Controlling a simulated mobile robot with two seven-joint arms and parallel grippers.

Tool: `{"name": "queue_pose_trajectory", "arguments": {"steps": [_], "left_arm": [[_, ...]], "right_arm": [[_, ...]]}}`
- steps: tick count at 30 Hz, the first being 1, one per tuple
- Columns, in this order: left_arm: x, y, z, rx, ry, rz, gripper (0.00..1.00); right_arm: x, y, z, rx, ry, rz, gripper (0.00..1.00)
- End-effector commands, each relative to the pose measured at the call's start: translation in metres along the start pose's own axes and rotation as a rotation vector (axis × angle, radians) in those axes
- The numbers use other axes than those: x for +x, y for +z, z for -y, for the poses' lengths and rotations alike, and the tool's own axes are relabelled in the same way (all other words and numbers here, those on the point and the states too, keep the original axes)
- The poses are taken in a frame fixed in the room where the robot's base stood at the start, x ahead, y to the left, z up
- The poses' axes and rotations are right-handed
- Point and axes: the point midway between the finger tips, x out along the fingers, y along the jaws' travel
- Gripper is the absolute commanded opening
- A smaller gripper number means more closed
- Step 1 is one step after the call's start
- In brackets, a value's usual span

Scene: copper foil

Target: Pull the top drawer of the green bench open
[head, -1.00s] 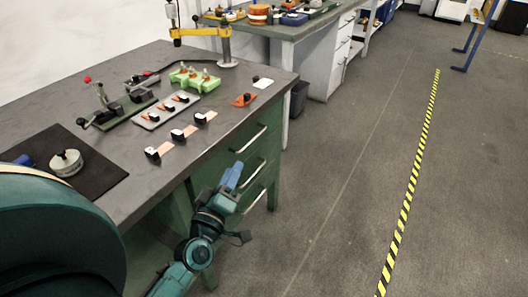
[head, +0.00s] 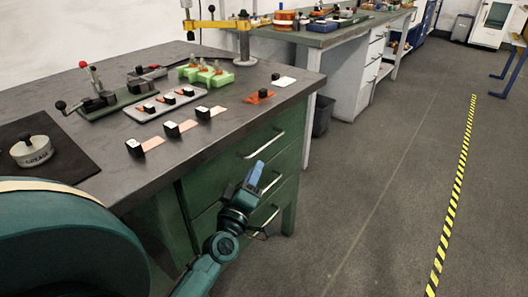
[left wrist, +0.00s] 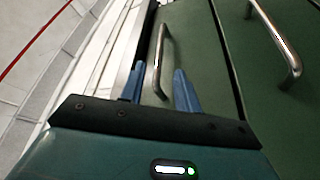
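The green bench (head: 176,193) stands at the left with a dark grey top and green drawer fronts. Its top drawer (head: 236,144) looks shut and has a pale bar handle (head: 265,146). My left gripper (head: 258,170) is in front of the drawer fronts, just below that handle in the head view. In the left wrist view its two blue fingers (left wrist: 160,76) are apart with nothing held. The top handle (left wrist: 163,50) shows in line with the gap between them; whether it is inside the gap I cannot tell. My right gripper is not in view.
Below are a second drawer handle (head: 272,184), also in the wrist view (left wrist: 280,45), and a third (head: 262,222). Fixtures and small parts, including a green block (head: 206,74), stand on the bench top. A dark bin (head: 322,116) stands beyond. The floor (head: 365,190) at right is clear.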

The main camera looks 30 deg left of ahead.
Motion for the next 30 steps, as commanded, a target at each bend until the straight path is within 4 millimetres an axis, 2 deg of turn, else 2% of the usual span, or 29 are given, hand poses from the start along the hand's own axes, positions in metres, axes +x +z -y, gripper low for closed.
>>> {"name": "queue_pose_trajectory", "arguments": {"steps": [1,6,12,18,25,30], "left_arm": [[0.013,-0.001,-0.002,-0.003,0.003,-0.003,0.33],[0.047,0.0,-0.001,-0.002,0.002,-0.002,0.33],[0.072,0.0,0.0,0.0,0.001,-0.001,0.33],[0.081,0.0,0.0,0.0,0.0,0.001,0.33],[0.081,0.0,0.0,0.001,0.0,0.001,0.32],[0.081,0.0,0.0,0.001,0.0,0.001,0.18]], "right_arm": [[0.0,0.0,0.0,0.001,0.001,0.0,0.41],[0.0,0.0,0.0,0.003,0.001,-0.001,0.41],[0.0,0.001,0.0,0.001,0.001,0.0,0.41],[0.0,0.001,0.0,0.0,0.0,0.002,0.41],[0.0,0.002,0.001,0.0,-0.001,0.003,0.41],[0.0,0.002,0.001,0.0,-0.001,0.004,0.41]]}}
